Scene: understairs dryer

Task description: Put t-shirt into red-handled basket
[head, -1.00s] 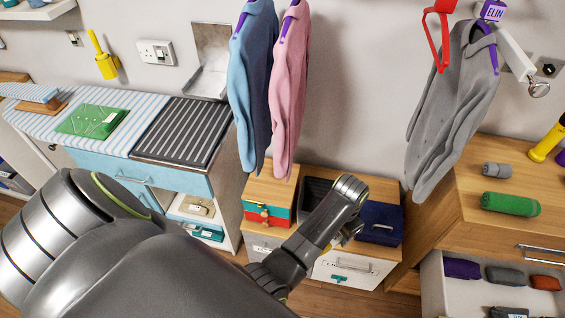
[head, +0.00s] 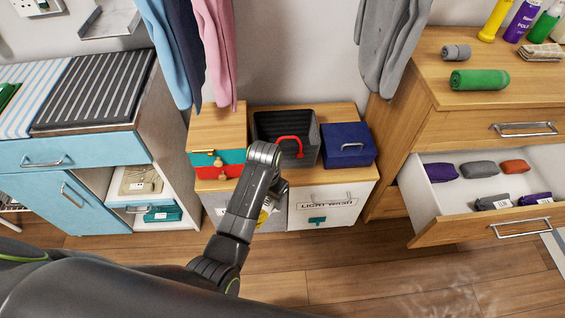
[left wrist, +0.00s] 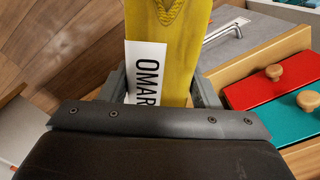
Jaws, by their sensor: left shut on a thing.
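My left gripper (head: 270,205) is shut on a yellow folded cloth, the t-shirt (left wrist: 178,25), with a white label reading "OMAR". In the head view my wrist hides most of the t-shirt; a little yellow shows below it. The red-handled basket (head: 312,128) is dark grey, with ribbed walls and a red handle (head: 290,140). It stands on the low cabinet, behind my gripper in the picture. My wrist overlaps its lower left part. The gripper and t-shirt appear in front of the cabinet, apart from the basket. My right gripper is not in view.
A red and teal drawer box (head: 217,130) stands left of the basket and a blue box (head: 348,146) right of it. Shirts hang above on both sides. An open drawer (head: 485,215) juts out at the right. The floor in front is clear.

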